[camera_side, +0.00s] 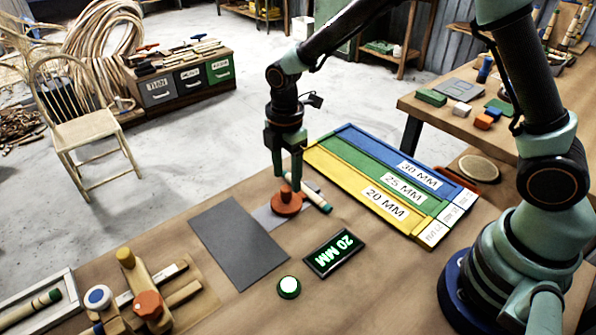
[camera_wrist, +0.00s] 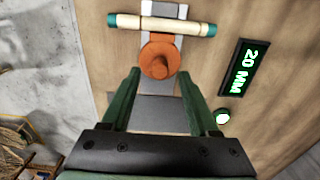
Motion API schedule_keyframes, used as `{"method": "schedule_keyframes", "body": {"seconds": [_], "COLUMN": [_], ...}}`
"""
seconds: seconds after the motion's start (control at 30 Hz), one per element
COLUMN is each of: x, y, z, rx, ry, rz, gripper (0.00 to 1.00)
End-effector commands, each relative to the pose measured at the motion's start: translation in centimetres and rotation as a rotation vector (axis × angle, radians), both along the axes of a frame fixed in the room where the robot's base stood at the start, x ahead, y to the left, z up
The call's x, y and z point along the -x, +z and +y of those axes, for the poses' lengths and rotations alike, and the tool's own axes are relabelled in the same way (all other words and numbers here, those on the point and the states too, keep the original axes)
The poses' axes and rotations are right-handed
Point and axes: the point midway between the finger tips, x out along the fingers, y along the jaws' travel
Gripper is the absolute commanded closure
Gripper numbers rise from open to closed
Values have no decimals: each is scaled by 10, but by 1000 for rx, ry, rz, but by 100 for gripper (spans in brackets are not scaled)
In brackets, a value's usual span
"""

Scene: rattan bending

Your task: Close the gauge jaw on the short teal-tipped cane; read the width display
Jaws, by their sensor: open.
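The short cane (camera_wrist: 187,28), pale with teal tips, lies across the grey gauge plate (camera_wrist: 157,87) in the wrist view. The gauge's orange jaw (camera_wrist: 159,62) with its knob sits right beside the cane's middle; I cannot tell whether they touch. In the side view the orange jaw (camera_side: 287,203) stands under my gripper, and part of the cane (camera_side: 317,199) shows to its right. My gripper (camera_side: 287,178) is open and points down; in the wrist view its fingertips (camera_wrist: 159,75) are on either side of the knob. The width display (camera_side: 334,252) reads 20 MM in lit green.
A green button (camera_side: 289,287) is by the display. A dark grey mat (camera_side: 238,240) lies to the left. A sorting tray (camera_side: 385,182) with blue, green and yellow lanes labelled 30, 25 and 20 MM is at right. A wooden jig (camera_side: 148,285) stands at front left.

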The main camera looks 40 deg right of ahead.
Motion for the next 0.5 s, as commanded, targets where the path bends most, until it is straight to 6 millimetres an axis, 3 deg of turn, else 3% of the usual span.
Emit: {"method": "schedule_keyframes", "body": {"seconds": [0.2, 0.5], "x": [-1, 0], "y": [46, 77], "z": [0, 0], "rx": [-1, 0], "ry": [-1, -1], "rz": [-5, -1], "gripper": [39, 39]}}
